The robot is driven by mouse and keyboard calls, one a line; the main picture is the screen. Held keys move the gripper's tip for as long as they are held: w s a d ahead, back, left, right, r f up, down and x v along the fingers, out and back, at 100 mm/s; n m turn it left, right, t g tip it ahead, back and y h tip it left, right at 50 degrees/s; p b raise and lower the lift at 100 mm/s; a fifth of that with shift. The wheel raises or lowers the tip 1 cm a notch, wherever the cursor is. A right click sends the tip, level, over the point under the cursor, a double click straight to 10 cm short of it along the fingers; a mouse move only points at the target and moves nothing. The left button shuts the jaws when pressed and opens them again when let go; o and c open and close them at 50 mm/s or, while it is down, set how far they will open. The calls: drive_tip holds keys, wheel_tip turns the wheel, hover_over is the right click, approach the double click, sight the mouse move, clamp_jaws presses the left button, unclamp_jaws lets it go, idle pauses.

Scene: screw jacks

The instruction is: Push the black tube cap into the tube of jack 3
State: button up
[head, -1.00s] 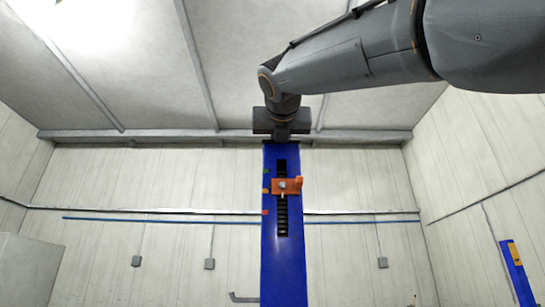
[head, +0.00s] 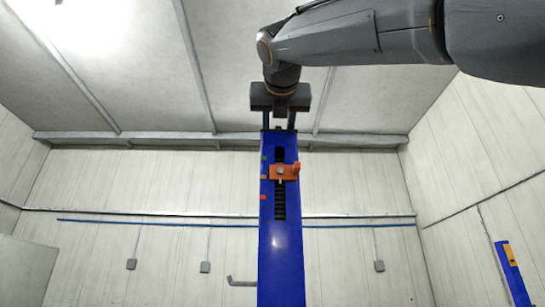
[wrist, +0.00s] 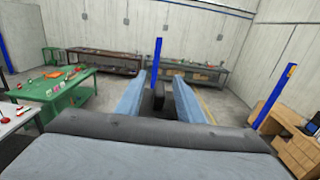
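A tall blue jack column (head: 281,240) with a dark slot and an orange bracket (head: 284,172) stands upright in the middle of the head view. No number is legible on it. My gripper (head: 279,122) is just above its top, pointing down, with its two fingers apart. In the wrist view a small black piece (wrist: 158,98) shows between the open fingers, with a gap on each side. It looks like the tube cap; how deep it sits in the tube is hidden. The head view does not show the cap clearly.
Another blue column (head: 514,273) stands at the right; the wrist view also shows a blue column (wrist: 157,60) beyond my fingers. A green table (wrist: 60,90) with small items is at the left, a wooden desk (wrist: 292,150) at the right, benches (wrist: 105,62) along the wall.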

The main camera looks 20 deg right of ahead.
sight(279, 129)
drive_tip(key=shift+b+v, duration=0.9)
drive_tip(key=shift+v, duration=0.35)
drive_tip(key=shift+s+a+b, duration=0.15)
drive_tip(key=shift+s+b, duration=0.2)
drive_tip(key=shift+s, duration=0.25)
